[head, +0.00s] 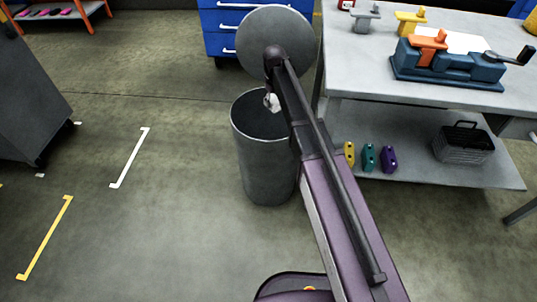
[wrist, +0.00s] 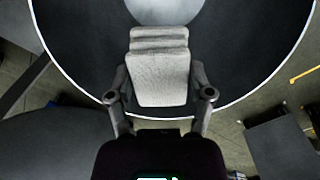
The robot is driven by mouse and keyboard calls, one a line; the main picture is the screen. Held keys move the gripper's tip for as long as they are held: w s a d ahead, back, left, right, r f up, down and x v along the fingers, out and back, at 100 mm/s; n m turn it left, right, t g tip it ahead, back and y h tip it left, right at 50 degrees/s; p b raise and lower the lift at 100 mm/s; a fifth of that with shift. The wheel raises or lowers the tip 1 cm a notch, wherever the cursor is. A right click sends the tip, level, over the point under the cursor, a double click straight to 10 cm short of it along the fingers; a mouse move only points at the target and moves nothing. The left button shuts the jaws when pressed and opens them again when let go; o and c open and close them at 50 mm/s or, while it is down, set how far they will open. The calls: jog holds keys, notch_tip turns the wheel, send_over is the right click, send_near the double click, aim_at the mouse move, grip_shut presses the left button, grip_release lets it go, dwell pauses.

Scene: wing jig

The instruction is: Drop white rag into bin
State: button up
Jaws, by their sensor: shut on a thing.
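The white rag (wrist: 159,68) is folded and held between the fingers of my gripper (wrist: 160,98) in the wrist view. A small part of the rag (head: 271,102) shows in the head view at the mouth of the bin. The grey round bin (head: 262,160) stands on the floor, open at the top, with its dark inside visible. In the wrist view the bin's pale rim (wrist: 77,85) curves around the rag, so the rag is over the opening. In the head view my arm hides most of the gripper and the bin's right side.
A grey workbench (head: 350,75) with a blue vise (head: 450,65) stands to the right. Blue drawers (head: 222,35) stand behind the bin.

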jog(key=shift+f+b, duration=1.35)
jog(key=shift+f, duration=0.35)
jog(key=o, duration=1)
jog(key=shift+s, duration=0.15)
